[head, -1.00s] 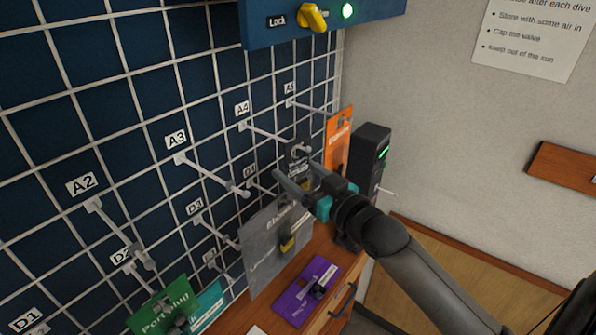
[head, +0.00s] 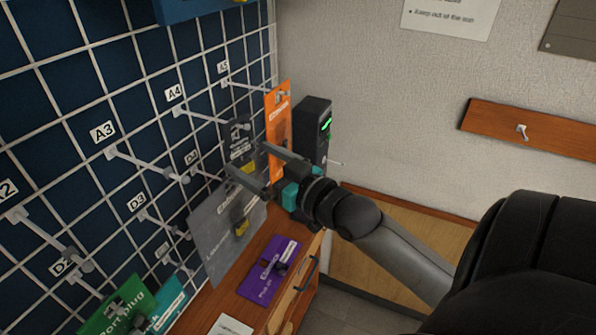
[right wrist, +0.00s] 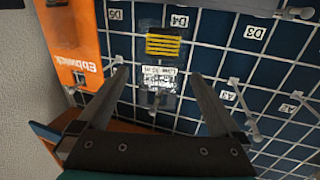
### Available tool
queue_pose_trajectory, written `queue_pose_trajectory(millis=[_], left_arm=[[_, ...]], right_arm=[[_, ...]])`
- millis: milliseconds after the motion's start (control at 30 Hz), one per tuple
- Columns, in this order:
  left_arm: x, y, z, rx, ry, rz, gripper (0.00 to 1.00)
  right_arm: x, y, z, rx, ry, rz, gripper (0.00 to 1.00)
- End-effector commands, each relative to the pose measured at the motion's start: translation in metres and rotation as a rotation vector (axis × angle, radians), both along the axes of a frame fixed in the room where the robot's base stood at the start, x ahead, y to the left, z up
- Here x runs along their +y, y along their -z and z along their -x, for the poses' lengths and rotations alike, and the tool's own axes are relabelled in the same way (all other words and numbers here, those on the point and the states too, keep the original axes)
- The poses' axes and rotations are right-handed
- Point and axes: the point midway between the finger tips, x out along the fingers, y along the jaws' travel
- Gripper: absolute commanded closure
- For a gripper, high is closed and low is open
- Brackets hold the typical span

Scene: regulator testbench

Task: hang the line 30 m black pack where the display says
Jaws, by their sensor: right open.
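The black pack (head: 238,137) hangs upright near the end of the A4 peg (head: 207,117), with a white-printed label and a yellow part (head: 248,167) low on it. In the right wrist view it appears upside down, with its label (right wrist: 160,78) and yellow striped part between the fingers. My right gripper (head: 247,159) is open, its fingers on either side of the pack, and no contact is clear. It also shows in the right wrist view (right wrist: 158,75). A black box with a green display (head: 326,125) stands beyond the packs; its text is not readable. My left gripper is out of view.
An orange pack (head: 278,125) hangs close beside the black one. A grey pack (head: 224,235) hangs nearer, below. A purple pack (head: 268,270) lies on the wooden bench. Green (head: 112,308) and teal packs are at lower left. The A3 peg (head: 145,163) is bare.

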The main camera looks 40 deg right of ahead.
Motion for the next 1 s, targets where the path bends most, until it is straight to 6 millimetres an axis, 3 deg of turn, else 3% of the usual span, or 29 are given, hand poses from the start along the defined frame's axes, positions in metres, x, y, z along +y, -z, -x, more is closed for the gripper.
queue_pose_trajectory(millis=[600, 1000], left_arm=[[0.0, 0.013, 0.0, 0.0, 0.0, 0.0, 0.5], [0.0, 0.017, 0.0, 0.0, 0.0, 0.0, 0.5]], right_arm=[[-0.01, 0.001, 0.076, 0.003, -0.001, 0.0, 0.0], [-0.014, 0.0, 0.105, 0.0, 0.0, 0.0, 0.0]])
